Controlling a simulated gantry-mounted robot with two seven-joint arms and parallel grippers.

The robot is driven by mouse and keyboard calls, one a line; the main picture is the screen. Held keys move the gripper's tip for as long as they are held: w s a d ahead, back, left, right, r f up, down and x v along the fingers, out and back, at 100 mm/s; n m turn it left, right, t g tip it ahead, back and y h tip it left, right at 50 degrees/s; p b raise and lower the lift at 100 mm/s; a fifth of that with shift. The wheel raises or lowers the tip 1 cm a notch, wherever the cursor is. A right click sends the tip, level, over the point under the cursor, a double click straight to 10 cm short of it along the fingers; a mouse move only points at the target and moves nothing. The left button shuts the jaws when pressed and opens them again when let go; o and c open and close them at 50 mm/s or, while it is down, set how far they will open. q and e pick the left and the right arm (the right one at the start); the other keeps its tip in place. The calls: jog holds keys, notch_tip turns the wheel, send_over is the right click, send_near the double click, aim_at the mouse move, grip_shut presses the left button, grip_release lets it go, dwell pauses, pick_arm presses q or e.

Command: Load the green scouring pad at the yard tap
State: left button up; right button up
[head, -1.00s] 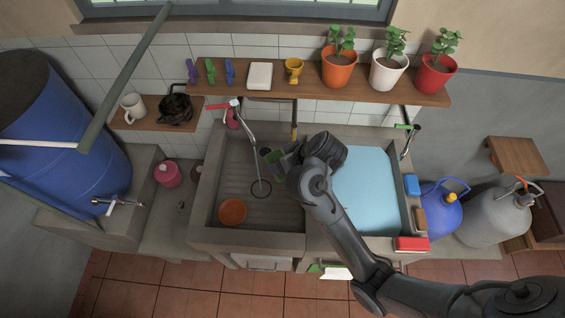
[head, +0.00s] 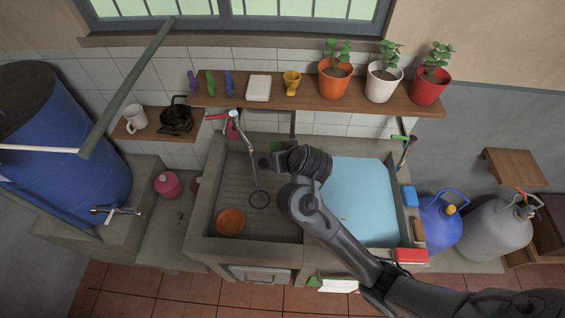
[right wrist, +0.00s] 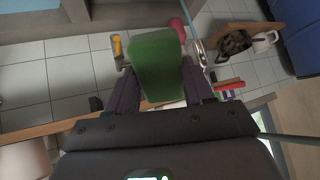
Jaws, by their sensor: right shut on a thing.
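The green scouring pad (right wrist: 157,66) is between the fingers of my right gripper (right wrist: 160,88) in the right wrist view. In the head view my right gripper (head: 272,157) is over the back of the left sink basin, and a small part of the pad (head: 276,147) shows there. The red-handled tap (head: 235,120) is to the left of the gripper, apart from it. A thin stream (head: 254,165) runs from its spout to the drain ring (head: 259,199). My left gripper is not in view.
An orange bowl (head: 230,221) sits in the left basin's front corner. The right basin holds blue water (head: 362,200). A shelf (head: 310,101) with potted plants spans the wall behind. Blue, brown and red blocks (head: 411,255) lie on the sink's right rim.

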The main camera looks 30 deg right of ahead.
jog(key=shift+w+a+r, duration=0.1)
jog(key=shift+w+a, duration=0.2)
jog(key=shift+a, duration=0.05)
jog(key=s+a+f+n+t+y+b, duration=0.1)
jog(key=s+a+f+n+t+b, duration=0.25)
jog(key=s+a+f, duration=0.6)
jog(key=w+d+f+b, duration=0.2)
jog(key=w+b, duration=0.5)
jog(key=w+d+f+b, duration=0.3)
jog(key=w+b, duration=0.4)
jog(key=b, duration=0.1)
jog(key=shift+w+f, duration=0.15)
jog(key=shift+f, duration=0.15)
jog(key=shift+m, duration=0.25)
dwell(0.6)
